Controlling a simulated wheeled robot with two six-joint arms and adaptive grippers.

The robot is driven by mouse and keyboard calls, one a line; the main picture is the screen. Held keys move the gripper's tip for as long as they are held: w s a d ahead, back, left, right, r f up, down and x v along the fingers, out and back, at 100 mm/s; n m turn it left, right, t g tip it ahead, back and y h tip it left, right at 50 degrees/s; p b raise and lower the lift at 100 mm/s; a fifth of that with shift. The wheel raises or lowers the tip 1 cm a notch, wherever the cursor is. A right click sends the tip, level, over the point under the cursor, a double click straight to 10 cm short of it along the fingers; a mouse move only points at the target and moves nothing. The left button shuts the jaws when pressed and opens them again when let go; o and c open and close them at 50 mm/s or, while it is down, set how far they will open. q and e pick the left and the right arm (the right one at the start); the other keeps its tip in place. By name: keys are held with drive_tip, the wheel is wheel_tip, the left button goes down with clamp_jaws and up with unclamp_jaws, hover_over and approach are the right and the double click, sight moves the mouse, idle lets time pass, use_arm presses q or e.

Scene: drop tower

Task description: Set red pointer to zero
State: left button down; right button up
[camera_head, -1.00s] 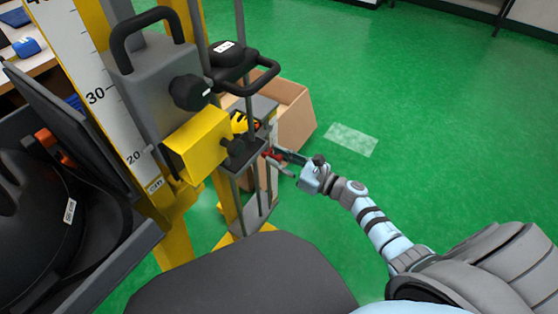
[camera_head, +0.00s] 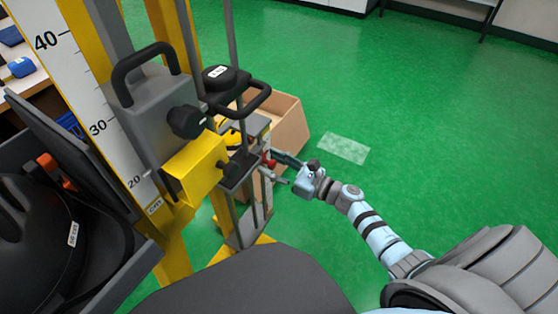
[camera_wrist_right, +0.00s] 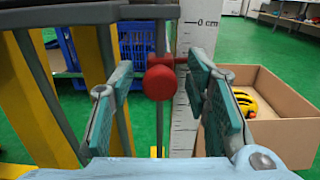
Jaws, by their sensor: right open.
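The red pointer (camera_wrist_right: 160,80) has a round red knob and a short red arm reaching right to a white scale (camera_wrist_right: 183,130) in the right wrist view. The scale's "0 cm" mark is above the red arm there. The red pointer (camera_head: 268,163) also shows small on the tower in the head view. My right gripper (camera_wrist_right: 160,85) is open, with one finger on each side of the knob and a visible gap on both sides. It also shows in the head view (camera_head: 275,166), at the tower's lower part. My left gripper is not in view.
A cardboard box (camera_head: 290,125) stands on the green floor behind the tower; a yellow and black object (camera_wrist_right: 243,103) lies in it. A yellow block (camera_head: 195,168) and a black handled weight (camera_head: 220,78) are on the tower. Open floor lies to the right.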

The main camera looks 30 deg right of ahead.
drive_tip(key=v, duration=1.1)
drive_tip(key=shift+s+d, duration=0.25)
drive_tip(key=shift+s, duration=0.1)
